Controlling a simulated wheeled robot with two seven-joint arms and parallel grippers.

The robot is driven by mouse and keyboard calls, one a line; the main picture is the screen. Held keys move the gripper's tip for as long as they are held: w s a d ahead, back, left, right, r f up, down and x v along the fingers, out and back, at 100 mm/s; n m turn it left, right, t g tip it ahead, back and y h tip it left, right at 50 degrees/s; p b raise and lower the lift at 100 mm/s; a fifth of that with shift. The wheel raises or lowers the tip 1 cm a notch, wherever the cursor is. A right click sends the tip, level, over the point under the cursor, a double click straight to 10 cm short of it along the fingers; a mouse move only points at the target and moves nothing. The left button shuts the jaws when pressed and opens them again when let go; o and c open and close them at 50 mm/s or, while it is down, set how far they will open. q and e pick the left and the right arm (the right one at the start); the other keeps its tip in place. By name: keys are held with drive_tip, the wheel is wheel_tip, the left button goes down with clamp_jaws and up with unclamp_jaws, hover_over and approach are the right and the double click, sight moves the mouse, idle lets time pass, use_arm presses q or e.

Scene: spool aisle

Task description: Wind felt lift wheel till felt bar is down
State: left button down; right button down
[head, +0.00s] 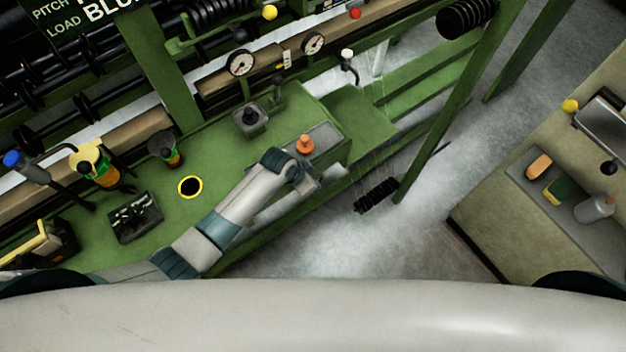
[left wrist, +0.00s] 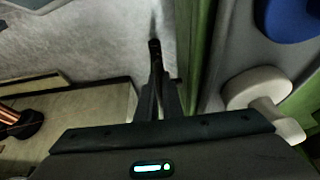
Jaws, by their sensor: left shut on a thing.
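My left arm reaches across the green machine bench in the head view. In the left wrist view the fingers (left wrist: 158,85) are close together, shut on a small dark handle-like piece (left wrist: 154,48). Most of this piece is hidden, and I cannot see a wheel rim around it. I cannot tell for certain which part is the felt bar; a brown felt-like beam (head: 130,137) runs behind the bench. My right gripper is not in view.
Two dial gauges (head: 240,63) stand behind the bench. A blue-tipped lever (head: 14,159) and yellow-and-green spools (head: 95,165) are at the left. A black coil (head: 376,196) hangs by a green post. A side table (head: 510,215) stands at the right, with open floor between.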

use_arm(q)
drive_tip(key=shift+t+h+b, duration=0.4)
drive_tip(key=shift+h+b, duration=0.05)
drive_tip(key=shift+h, duration=0.25)
drive_tip(key=c, duration=2.2)
unclamp_jaws()
